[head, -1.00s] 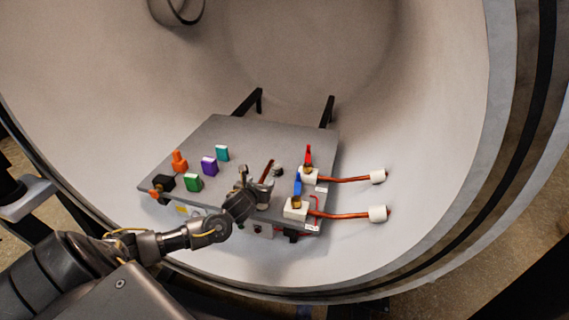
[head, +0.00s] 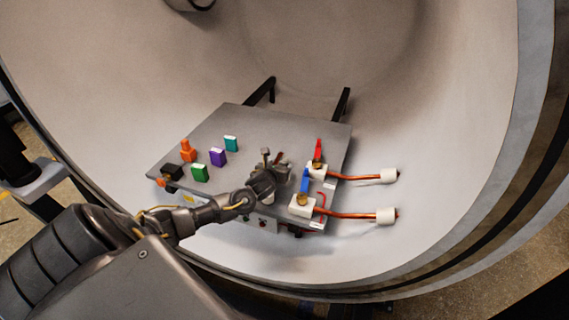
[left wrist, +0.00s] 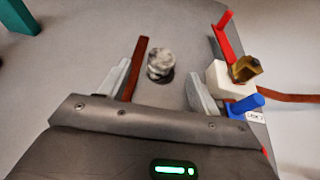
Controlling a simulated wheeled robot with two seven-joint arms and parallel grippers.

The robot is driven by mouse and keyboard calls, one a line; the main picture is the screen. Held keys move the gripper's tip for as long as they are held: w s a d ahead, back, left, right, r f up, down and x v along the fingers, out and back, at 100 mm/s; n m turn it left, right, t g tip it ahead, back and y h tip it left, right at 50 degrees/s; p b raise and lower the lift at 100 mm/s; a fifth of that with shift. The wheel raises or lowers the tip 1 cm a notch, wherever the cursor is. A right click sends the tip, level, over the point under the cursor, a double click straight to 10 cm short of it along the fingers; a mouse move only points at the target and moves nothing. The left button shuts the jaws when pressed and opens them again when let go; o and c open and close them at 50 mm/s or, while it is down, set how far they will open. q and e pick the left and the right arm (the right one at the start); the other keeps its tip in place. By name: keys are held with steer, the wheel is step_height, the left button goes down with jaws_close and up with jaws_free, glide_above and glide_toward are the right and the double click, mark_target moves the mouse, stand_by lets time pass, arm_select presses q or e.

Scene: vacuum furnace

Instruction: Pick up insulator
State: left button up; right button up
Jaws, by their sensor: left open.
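The insulator appears to be a short, mottled grey-white round piece (left wrist: 160,63) standing on the grey tabletop. In the left wrist view it sits between and slightly beyond my left gripper's fingertips (left wrist: 159,74), with gaps on both sides. A dark red-brown bar (left wrist: 140,68) lies just beside the left finger. My left gripper is open and empty. My right gripper is not in view.
On the grey table (head: 260,125), a red-handled valve (head: 318,152) and a blue-handled valve (head: 304,182) with copper pipes stand close right of my gripper. Green (head: 199,173), purple (head: 218,157), teal (head: 231,144) and orange (head: 187,150) pieces stand left. The back middle is clear.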

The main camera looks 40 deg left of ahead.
mark_target(283, 163)
arm_select(q)
steer(key=shift+w+a+p, duration=0.1)
steer(key=shift+w+p, duration=0.2)
steer(key=shift+f+p+x, duration=0.25)
steer(key=shift+p+x, duration=0.15)
steer(key=shift+x, duration=1.85)
steer(key=c, duration=1.1)
